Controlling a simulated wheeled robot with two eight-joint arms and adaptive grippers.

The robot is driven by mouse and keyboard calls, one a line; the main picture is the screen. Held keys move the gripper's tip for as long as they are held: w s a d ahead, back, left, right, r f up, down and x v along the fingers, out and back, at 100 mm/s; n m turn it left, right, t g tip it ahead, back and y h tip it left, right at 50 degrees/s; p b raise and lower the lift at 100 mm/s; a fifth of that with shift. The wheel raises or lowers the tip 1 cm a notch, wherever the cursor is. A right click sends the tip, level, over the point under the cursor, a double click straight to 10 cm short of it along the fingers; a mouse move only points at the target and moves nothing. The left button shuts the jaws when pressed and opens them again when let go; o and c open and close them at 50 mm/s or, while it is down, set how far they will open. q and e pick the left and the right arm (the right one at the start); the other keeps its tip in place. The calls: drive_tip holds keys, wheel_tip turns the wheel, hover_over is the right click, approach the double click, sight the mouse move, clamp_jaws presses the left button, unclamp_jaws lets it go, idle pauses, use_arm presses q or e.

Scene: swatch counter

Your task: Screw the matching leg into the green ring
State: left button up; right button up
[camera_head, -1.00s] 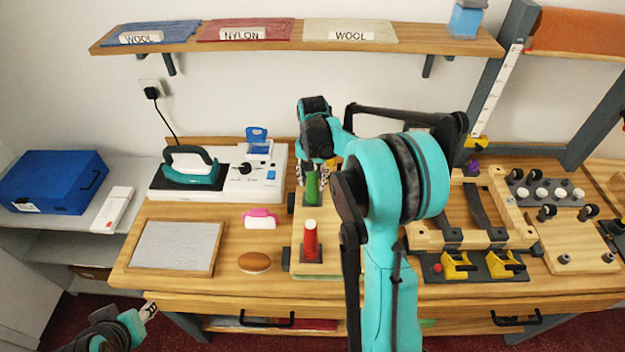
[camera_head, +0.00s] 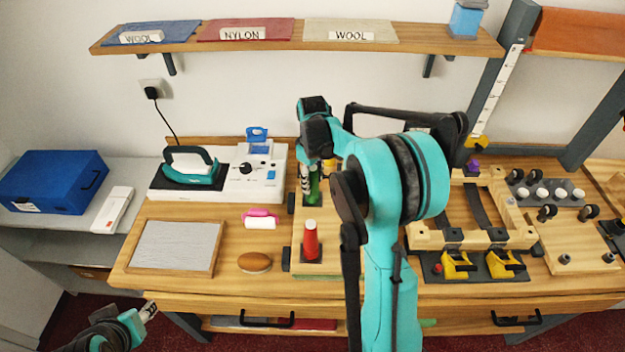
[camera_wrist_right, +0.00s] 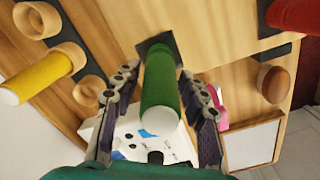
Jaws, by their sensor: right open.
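A green leg (camera_head: 314,190) stands upright on a dark square pad on the wooden board, partly hidden by my right gripper in the head view. In the right wrist view the green leg (camera_wrist_right: 160,85) stands between the two fingers of my right gripper (camera_wrist_right: 163,105). The fingers are apart, with a gap visible on each side of the leg. A red leg (camera_head: 310,242) stands nearer on the same board. A yellow leg (camera_wrist_right: 40,78) shows in the wrist view. I cannot make out a green ring. My left gripper (camera_head: 149,311) is at the lower left, away from these things; its opening is unclear.
Several round wooden pieces (camera_wrist_right: 61,58) lie near the yellow leg. Left of the board are an iron (camera_head: 190,168) on a white station, a pink-and-white roller (camera_head: 260,219), a brown oval piece (camera_head: 255,262) and a framed grey panel (camera_head: 172,248). A wooden frame (camera_head: 432,238) with yellow clamps stands right.

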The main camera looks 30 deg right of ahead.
drive_tip(key=shift+c, duration=0.3)
drive_tip(key=c, duration=0.9)
drive_tip(key=shift+o, duration=0.2)
drive_tip(key=m, duration=1)
drive_tip(key=shift+m, duration=0.4)
drive_tip(key=o, duration=1.6)
drive_tip(key=shift+c, duration=0.2)
drive_tip(key=shift+r+p, duration=2.15)
drive_tip(key=shift+r, duration=0.85)
